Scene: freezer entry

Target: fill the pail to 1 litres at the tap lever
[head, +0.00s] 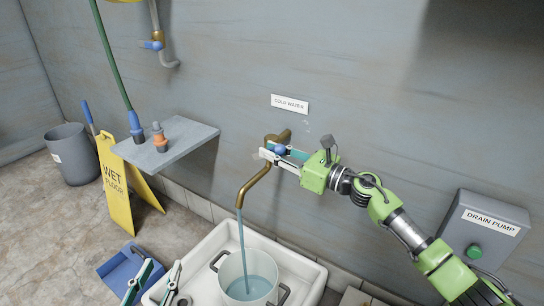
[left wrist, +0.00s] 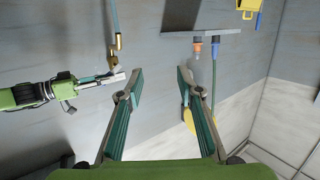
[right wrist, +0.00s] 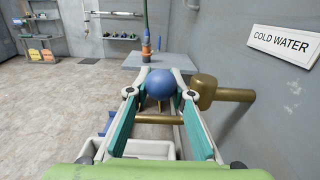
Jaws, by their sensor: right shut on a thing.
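The brass tap (head: 256,184) comes out of the wall under the cold water sign, and a stream of water falls from its spout. The pail (head: 233,271) stands under it in the white sink (head: 208,250), with water inside; I cannot read its level. My right gripper (head: 281,153) is shut on the tap lever's blue ball (right wrist: 160,84), which sits between its fingertips. My left gripper (head: 156,274) is open and empty at the sink's left side; its spread fingers also show in the left wrist view (left wrist: 158,82).
The drain pump box (head: 484,232) with a green button is on the wall at right. A grey shelf (head: 178,143) with hose fittings, a yellow wet floor sign (head: 117,187), a grey bin (head: 71,154) and a blue dustpan (head: 122,268) are at left.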

